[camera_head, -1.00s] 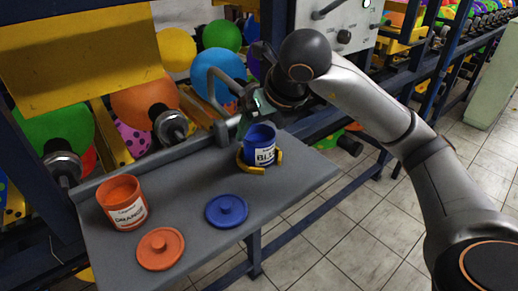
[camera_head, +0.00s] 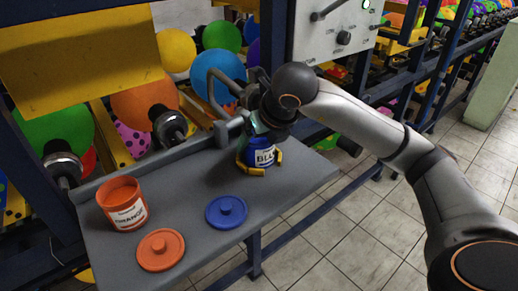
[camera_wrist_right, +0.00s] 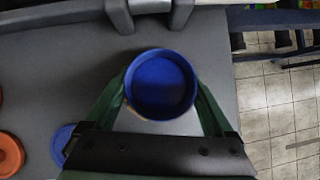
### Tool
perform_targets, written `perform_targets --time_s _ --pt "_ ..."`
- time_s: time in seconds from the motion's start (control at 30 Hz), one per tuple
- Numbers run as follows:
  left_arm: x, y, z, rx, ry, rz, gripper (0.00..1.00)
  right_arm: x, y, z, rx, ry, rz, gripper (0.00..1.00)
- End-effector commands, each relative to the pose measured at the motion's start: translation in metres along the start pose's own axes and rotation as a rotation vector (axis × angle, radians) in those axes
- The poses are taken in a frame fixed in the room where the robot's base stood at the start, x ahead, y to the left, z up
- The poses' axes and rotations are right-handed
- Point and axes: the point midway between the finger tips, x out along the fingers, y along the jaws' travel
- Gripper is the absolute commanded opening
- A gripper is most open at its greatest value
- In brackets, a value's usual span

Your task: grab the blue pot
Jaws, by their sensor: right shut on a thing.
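My right gripper (camera_head: 265,135) is over the pot from above. In the right wrist view the pot's open blue top (camera_wrist_right: 161,84) lies between the two green fingers of my right gripper (camera_wrist_right: 160,98), which are shut on it. The gripper and wrist hide part of the pot's rim in the head view. My left gripper is not in view.
On the grey shelf (camera_head: 190,190), an orange pot (camera_head: 123,204) stands at the left, with an orange lid (camera_head: 160,249) and a blue lid (camera_head: 226,211) lying flat in front. A grey bent bar (camera_head: 213,88) rises behind the blue pot.

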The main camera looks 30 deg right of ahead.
Motion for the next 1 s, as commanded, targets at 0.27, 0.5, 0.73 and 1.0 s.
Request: perform_targets --time_s 0.27,0.5,0.73,1.0 --pt "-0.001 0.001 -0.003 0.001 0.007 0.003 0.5 -0.001 0.0 0.0 0.0 -0.001 0.001 0.33" --pt "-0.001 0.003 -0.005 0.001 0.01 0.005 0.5 -0.001 0.0 0.001 0.001 -0.003 0.001 0.17" --pt "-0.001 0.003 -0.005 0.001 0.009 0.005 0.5 -0.004 0.0 0.004 0.001 -0.005 0.002 0.17" --pt "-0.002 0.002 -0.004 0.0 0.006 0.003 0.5 -0.039 0.001 0.018 -0.001 -0.009 0.004 0.17"
